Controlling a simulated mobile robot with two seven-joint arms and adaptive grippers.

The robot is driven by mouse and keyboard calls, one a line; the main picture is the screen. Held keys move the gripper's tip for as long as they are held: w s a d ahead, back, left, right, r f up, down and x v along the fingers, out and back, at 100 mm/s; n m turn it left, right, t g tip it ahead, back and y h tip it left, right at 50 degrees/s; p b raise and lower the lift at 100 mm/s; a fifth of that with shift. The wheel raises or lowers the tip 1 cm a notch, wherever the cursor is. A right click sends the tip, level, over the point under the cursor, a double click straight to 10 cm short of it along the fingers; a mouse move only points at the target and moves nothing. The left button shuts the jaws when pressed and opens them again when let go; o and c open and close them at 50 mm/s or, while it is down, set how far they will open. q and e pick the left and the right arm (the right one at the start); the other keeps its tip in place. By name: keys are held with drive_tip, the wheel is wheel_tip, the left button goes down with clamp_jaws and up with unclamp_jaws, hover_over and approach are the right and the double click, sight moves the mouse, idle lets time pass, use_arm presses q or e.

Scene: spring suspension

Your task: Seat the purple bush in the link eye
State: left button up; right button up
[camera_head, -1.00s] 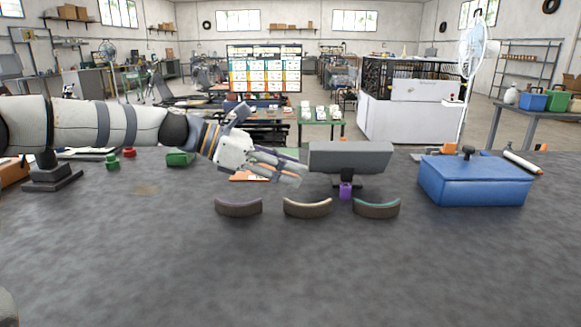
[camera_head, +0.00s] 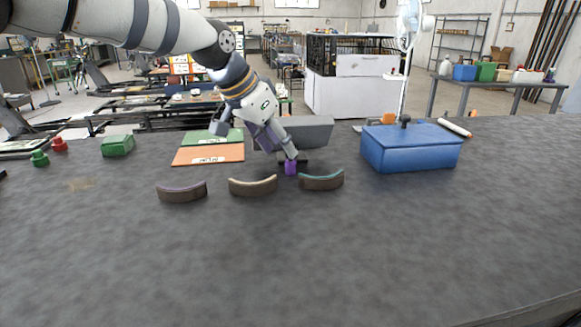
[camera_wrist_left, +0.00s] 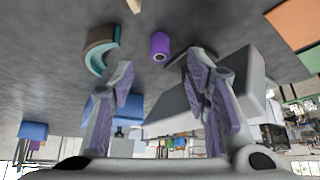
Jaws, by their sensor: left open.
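The purple bush (camera_head: 291,168) stands upright on the dark table, just in front of a grey block on a dark stand (camera_head: 310,132). In the left wrist view the bush (camera_wrist_left: 160,46) shows a small hole in its end. My left gripper (camera_head: 284,154) points down just above and behind the bush. Its two fingers (camera_wrist_left: 163,76) are spread with nothing between them, and the bush lies beyond the tips. I cannot pick out the link eye in either view. My right gripper is not in view.
Three curved pads stand near the bush: purple-edged (camera_head: 182,192), cream-edged (camera_head: 253,186) and teal-edged (camera_head: 321,181). A blue box (camera_head: 411,150) is at right. Orange (camera_head: 207,155) and green (camera_head: 208,137) mats lie behind at left. The table's front is clear.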

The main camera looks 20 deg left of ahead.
sight(290, 161)
use_arm(q)
drive_tip(key=x, duration=0.5)
drive_tip(key=shift+f, duration=0.2)
drive_tip(key=shift+r, duration=0.1)
drive_tip(key=shift+c, duration=0.3)
clamp_jaws()
